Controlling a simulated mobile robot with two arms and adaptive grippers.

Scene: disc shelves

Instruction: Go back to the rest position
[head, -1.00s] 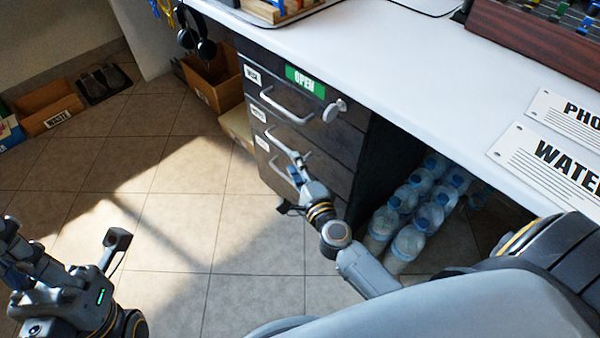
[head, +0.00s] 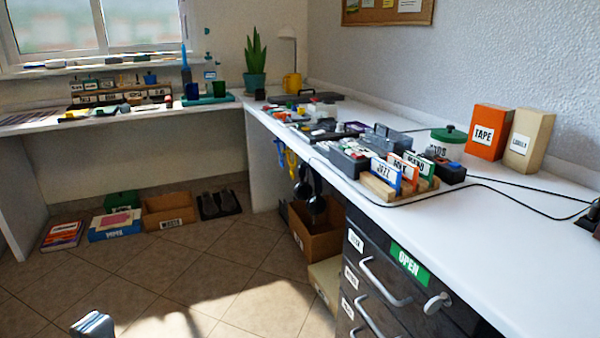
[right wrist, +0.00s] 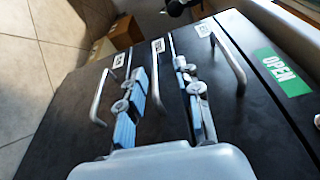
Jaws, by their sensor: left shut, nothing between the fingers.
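My left gripper (head: 92,325) shows only as a small grey piece at the bottom left edge of the head view, above the floor; it is shut and empty. My right gripper (right wrist: 160,68) is out of the head view. In the right wrist view its two blue-padded fingers stand apart, open, in front of the dark drawer cabinet (right wrist: 90,130). A drawer handle (right wrist: 158,85) shows in the gap between them; I cannot tell whether it lies between the fingers or behind them. Nothing is seen held.
The white counter (head: 500,240) runs along the right, above the drawers with the green OPEN label (head: 409,263). Disc cases (head: 385,174) stand in a wooden rack on it. A cardboard box (head: 318,235) stands beside the cabinet. Free tiled floor (head: 190,270) lies at left.

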